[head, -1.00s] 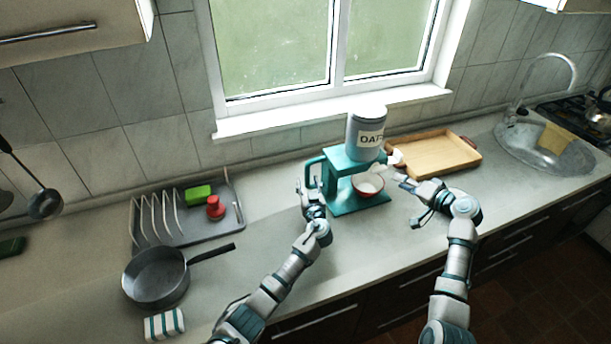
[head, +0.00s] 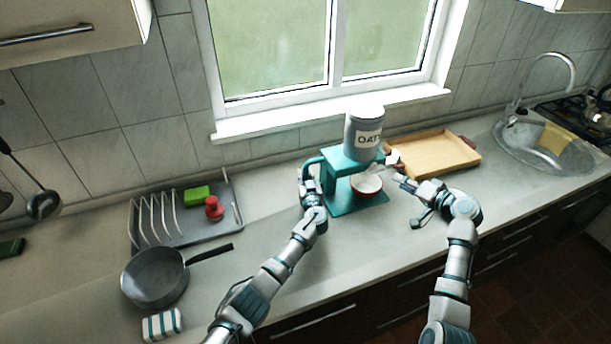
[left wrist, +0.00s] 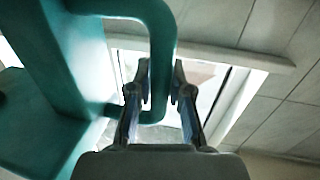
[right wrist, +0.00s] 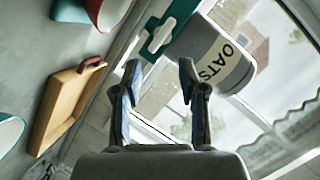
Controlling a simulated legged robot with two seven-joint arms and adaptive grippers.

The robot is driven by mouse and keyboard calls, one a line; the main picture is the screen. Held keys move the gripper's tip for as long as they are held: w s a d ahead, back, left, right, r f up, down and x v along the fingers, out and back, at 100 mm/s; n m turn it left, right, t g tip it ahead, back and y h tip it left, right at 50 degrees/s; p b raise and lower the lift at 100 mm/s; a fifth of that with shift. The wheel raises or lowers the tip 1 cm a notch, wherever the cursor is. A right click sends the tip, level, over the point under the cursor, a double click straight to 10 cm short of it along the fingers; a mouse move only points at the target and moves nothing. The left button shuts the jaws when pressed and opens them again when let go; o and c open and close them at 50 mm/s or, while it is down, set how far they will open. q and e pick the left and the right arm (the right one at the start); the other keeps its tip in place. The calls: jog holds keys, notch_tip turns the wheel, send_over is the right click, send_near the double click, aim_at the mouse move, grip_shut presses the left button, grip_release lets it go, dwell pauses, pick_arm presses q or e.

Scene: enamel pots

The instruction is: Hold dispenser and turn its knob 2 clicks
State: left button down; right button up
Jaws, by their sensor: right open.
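The teal dispenser (head: 333,180) stands upright on the counter with a grey canister labelled OATS (head: 362,136) on top. Its white knob (head: 392,158) is on its right side and also shows in the right wrist view (right wrist: 158,36). A red-rimmed bowl (head: 367,186) sits under the spout. My left gripper (left wrist: 160,70) is at the teal side handle (left wrist: 160,40), one finger on each side, and looks closed around it. My right gripper (right wrist: 160,72) is open and empty, to the right of the knob and apart from it.
A wooden tray (head: 440,168) lies behind my right gripper, with the sink (head: 520,145) further right. A dish rack (head: 180,238), a pan (head: 155,278) and a striped block (head: 162,324) are at the left. The front counter between the arms is clear.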

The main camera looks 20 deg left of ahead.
jog(key=shift+d, duration=0.15)
grip_shut()
notch_tip(320, 180, up, 4)
jog(key=n+t+h, duration=0.2)
jog(key=n, duration=0.6)
send_over(379, 161)
jog(key=s+d, duration=0.3)
jog(key=s, duration=0.1)
jog(key=shift+w+f, duration=0.15)
jog(key=shift+f, duration=1)
jog(key=shift+w+f, duration=0.1)
jog(key=shift+f, duration=1)
